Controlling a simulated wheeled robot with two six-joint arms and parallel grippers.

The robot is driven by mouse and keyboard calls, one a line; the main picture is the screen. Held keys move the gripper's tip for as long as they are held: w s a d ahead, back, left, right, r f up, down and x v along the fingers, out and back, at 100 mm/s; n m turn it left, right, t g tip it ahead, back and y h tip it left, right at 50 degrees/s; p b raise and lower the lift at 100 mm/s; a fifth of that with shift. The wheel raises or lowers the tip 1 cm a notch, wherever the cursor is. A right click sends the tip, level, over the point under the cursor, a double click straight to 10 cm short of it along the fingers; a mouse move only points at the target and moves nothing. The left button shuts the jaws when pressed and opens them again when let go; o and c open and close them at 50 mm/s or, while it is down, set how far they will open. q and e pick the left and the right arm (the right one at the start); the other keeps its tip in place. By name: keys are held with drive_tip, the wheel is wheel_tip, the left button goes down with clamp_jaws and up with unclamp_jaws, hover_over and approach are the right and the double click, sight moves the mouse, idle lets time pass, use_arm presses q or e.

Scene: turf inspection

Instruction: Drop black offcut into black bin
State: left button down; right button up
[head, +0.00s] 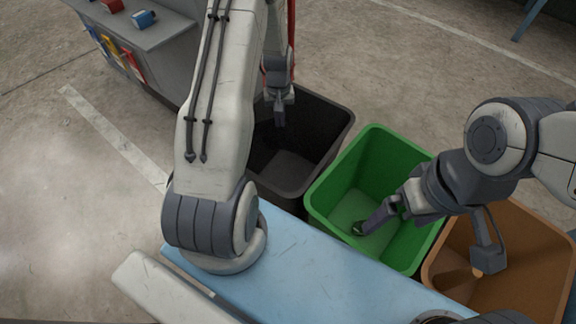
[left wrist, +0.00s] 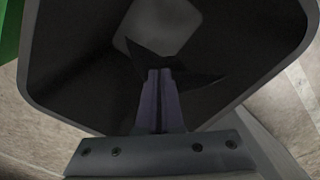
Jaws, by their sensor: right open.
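The black bin (head: 322,160) stands open on the floor in the middle of the head view. My left gripper (head: 280,118) hangs over its opening, partly behind my left arm. In the left wrist view the gripper's fingers (left wrist: 160,75) are close together. A dark, angular piece, the black offcut (left wrist: 185,75), shows at their tips against the paler bin floor. The offcut is hard to make out against the bin's dark walls. The black bin (left wrist: 75,75) surrounds it in that view. My right gripper (head: 425,250) is open over the green and brown bins, its fingers wide apart.
A green bin (head: 375,145) stands right of the black bin, and a brown bin (head: 545,240) is beyond it. A small dark green piece (head: 358,228) shows in the green bin. A grey bench (head: 165,35) with small coloured items is at the upper left.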

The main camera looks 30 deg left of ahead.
use_arm(q)
wheel_tip(320, 180, down, 4)
drive_tip(key=b, duration=0.3)
drive_tip(key=shift+f, duration=0.1)
use_arm(e)
wheel_tip(320, 180, down, 4)
drive_tip(key=shift+f, duration=0.1)
use_arm(q)
unclamp_jaws()
idle(0.3)
wheel_tip(320, 180, up, 6)
drive_tip(key=p, duration=0.5)
drive_tip(key=shift+f, duration=0.2)
use_arm(e)
wheel_tip(320, 180, up, 5)
drive_tip(key=shift+r, duration=0.1)
